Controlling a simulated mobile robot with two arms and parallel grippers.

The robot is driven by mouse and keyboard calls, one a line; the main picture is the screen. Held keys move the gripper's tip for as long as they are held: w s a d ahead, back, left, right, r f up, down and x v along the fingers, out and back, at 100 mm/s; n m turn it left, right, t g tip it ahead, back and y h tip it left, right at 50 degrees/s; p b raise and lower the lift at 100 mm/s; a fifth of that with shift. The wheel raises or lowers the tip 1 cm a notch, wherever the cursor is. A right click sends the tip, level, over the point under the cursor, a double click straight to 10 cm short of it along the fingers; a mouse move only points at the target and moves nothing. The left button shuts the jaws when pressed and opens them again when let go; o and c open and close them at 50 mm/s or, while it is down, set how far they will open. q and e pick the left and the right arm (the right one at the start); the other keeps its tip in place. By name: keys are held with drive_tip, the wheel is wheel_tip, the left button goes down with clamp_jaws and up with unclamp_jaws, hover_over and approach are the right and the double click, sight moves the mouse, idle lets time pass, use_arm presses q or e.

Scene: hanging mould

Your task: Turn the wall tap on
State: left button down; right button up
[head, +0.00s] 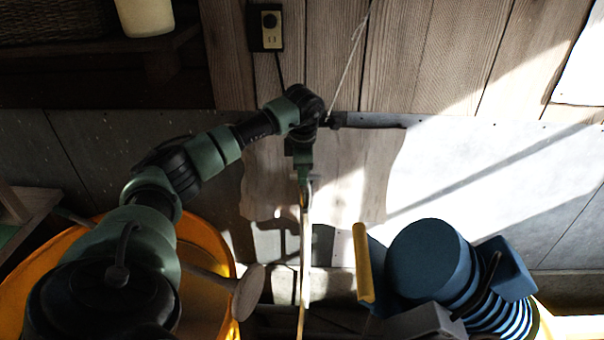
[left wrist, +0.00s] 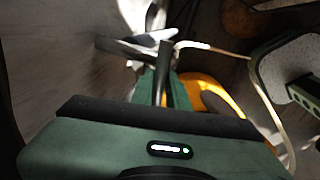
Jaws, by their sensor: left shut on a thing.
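In the head view my left arm reaches to the wall and bends down to the left gripper (head: 304,183), which points downward. A thin pale upright strip (head: 304,250) runs below it. In the left wrist view a dark grey bar (left wrist: 163,68) with a grey cross-piece (left wrist: 135,46) stands at the left gripper's jaws; it looks like the wall tap's handle, and the jaws appear shut on it. The tap's body and spout are mostly hidden behind the gripper, and how far the handle is turned cannot be seen. My right gripper is not in view.
An orange rounded tub (head: 220,255) stands at lower left. A large blue rounded shape (head: 428,258) with a yellow bar (head: 363,262) is at lower right; what it is is unclear. A socket box (head: 268,27) is on the plank wall. A pale hose (left wrist: 255,90) curves at right.

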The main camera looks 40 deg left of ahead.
use_arm(q)
drive_tip(key=n, duration=0.3)
drive_tip(key=shift+d, duration=0.2)
drive_tip(key=n, duration=0.2)
drive_tip(key=n+g, duration=0.1)
drive_tip(key=n, duration=0.2)
drive_tip(key=shift+w+d+n+y, duration=0.1)
drive_tip(key=shift+d+n+y, duration=0.05)
drive_tip(key=shift+n+y, duration=0.15)
drive_tip(key=n+g, duration=0.1)
drive_tip(key=n, duration=0.3)
drive_tip(key=shift+d, duration=0.15)
drive_tip(key=shift+w+n+g, duration=0.15)
drive_tip(key=shift+n+g, duration=0.35)
drive_tip(key=shift+n, duration=1.6)
drive_tip(key=c, duration=1.4)
unclamp_jaws()
drive_tip(key=shift+c, duration=0.2)
